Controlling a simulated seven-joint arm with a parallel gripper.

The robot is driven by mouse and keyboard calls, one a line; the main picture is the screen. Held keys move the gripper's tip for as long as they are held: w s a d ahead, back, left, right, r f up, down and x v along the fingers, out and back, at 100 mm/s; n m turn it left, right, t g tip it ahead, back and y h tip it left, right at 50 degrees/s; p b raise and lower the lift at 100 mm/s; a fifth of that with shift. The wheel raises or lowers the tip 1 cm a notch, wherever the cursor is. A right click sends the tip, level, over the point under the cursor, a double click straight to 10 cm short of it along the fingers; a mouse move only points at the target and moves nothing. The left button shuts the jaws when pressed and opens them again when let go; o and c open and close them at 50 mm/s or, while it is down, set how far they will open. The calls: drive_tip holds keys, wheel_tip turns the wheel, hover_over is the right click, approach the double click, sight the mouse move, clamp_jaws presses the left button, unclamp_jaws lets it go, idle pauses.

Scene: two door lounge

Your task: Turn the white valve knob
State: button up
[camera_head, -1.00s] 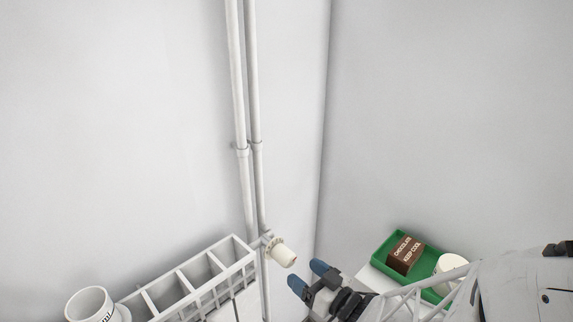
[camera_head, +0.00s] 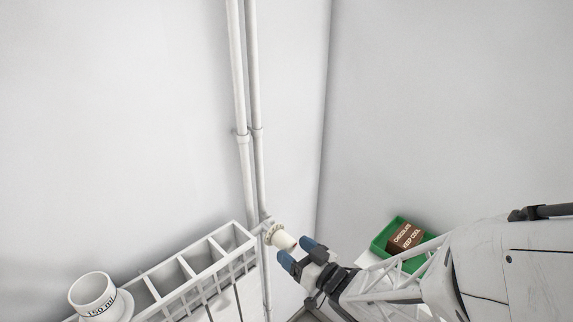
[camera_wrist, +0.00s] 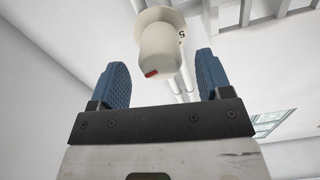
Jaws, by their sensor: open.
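The white valve knob (camera_head: 283,238) sticks out from the two vertical pipes, just right of the white rack. In the wrist view the knob (camera_wrist: 160,55) is cream-white with a red mark on its end and a round collar with a dark number behind it. My gripper (camera_head: 298,251) has blue padded fingertips and is at the knob's outer end. In the wrist view my gripper (camera_wrist: 161,82) is open, with one finger left and one right of the knob. Gaps show between the knob and both fingers. How far the knob sits between them in depth is hard to tell.
Two white pipes (camera_head: 251,165) run down the wall beside the corner. A green tray (camera_head: 381,243) holding a brown chocolate box (camera_head: 405,238) lies at right, partly behind my arm.

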sight(292, 248)
drive_tip(key=shift+x, duration=2.1)
drive_tip(key=shift+c, duration=0.5)
drive_tip(key=c, duration=0.8)
